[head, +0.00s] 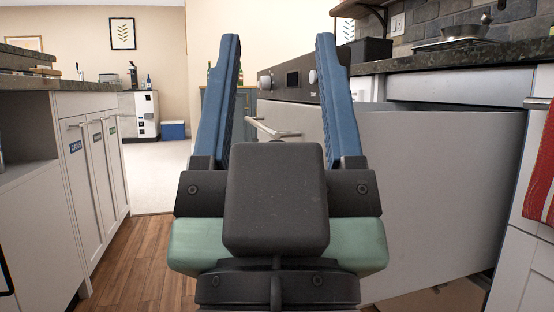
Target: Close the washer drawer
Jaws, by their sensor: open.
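My gripper (278,52) is in the middle of the head view, its two blue fingers pointing up and away, spread apart with nothing between them. Beyond it, a large light grey drawer (430,185) stands pulled out from under the right counter, its broad near side toward me. My gripper hides part of this front, so I cannot tell exactly how handle and drawer join. I see no contact between my fingers and the drawer.
A black control panel (293,82) with knobs stands behind the drawer. The right counter (450,62) carries a pan (462,36). White cabinets (95,165) line the left. Wooden floor (140,255) is clear between. A red striped towel (543,175) hangs at the right edge.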

